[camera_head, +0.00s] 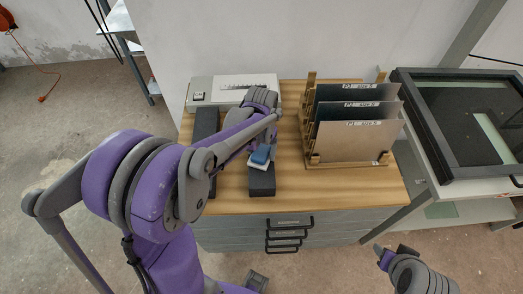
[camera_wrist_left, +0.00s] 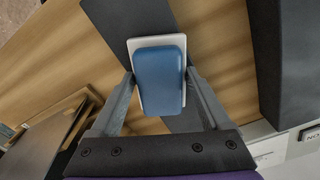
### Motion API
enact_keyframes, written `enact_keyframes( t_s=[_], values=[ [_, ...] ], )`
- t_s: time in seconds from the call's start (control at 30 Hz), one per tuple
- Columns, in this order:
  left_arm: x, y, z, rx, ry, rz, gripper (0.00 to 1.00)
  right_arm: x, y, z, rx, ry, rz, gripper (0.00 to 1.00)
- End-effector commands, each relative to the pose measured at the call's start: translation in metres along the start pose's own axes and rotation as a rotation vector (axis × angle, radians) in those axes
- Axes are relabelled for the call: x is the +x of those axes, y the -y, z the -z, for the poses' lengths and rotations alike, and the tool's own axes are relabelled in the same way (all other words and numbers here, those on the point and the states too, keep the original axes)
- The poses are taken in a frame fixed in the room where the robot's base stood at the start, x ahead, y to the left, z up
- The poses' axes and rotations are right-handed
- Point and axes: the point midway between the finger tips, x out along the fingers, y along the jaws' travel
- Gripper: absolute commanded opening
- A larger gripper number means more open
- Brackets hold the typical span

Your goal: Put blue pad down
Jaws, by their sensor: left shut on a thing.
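The blue pad (camera_head: 260,155) has a pale backing and is over the far end of a dark grey block (camera_head: 261,182) on the wooden top. In the left wrist view the blue pad (camera_wrist_left: 160,80) sits between the two fingers of my left gripper (camera_wrist_left: 162,92), which is shut on it. In the head view my left gripper (camera_head: 263,146) is partly hidden by its own arm. I cannot tell whether the pad touches the block. My right gripper (camera_head: 390,254) is at the lower right, away from the cabinet top, with its jaws unclear.
A second dark block (camera_head: 206,124) lies to the left, partly behind my left arm. A wooden rack (camera_head: 346,164) with upright plates (camera_head: 358,141) stands to the right. A light box (camera_head: 232,88) is at the back. A dark-framed machine (camera_head: 443,130) stands at far right.

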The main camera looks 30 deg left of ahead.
Motion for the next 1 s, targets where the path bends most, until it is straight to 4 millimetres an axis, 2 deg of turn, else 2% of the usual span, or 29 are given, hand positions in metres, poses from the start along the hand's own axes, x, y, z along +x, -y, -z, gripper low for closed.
enact_keyframes(
  t_s=[0.13,0.17,0.27,0.5,0.63,0.77,1.0],
  values=[
    [0.004,0.0,-0.001,0.0,0.001,0.0,0.28,0.003,0.0,-0.003,0.0,0.003,0.0,0.5],
    [0.004,0.0,0.0,0.0,0.001,0.0,0.82,0.003,0.0,-0.003,0.0,0.003,0.0,0.5],
    [0.003,0.0,0.0,0.0,0.0,0.0,1.0,0.002,0.0,-0.003,0.0,0.002,0.0,0.5],
    [0.002,0.0,0.0,0.0,0.0,0.0,1.0,0.002,0.0,-0.002,0.0,0.002,0.0,0.5],
    [-0.007,0.0,0.0,0.0,-0.001,0.0,1.0,-0.001,0.0,0.002,0.0,-0.001,0.0,0.5],
    [-0.03,0.0,0.0,0.0,-0.001,0.0,1.0,-0.003,0.0,0.004,0.0,-0.004,0.0,0.5],
    [-0.083,0.0,0.0,0.0,0.0,0.0,1.0,-0.008,0.0,0.01,0.0,-0.009,0.0,0.5]
  ],
)
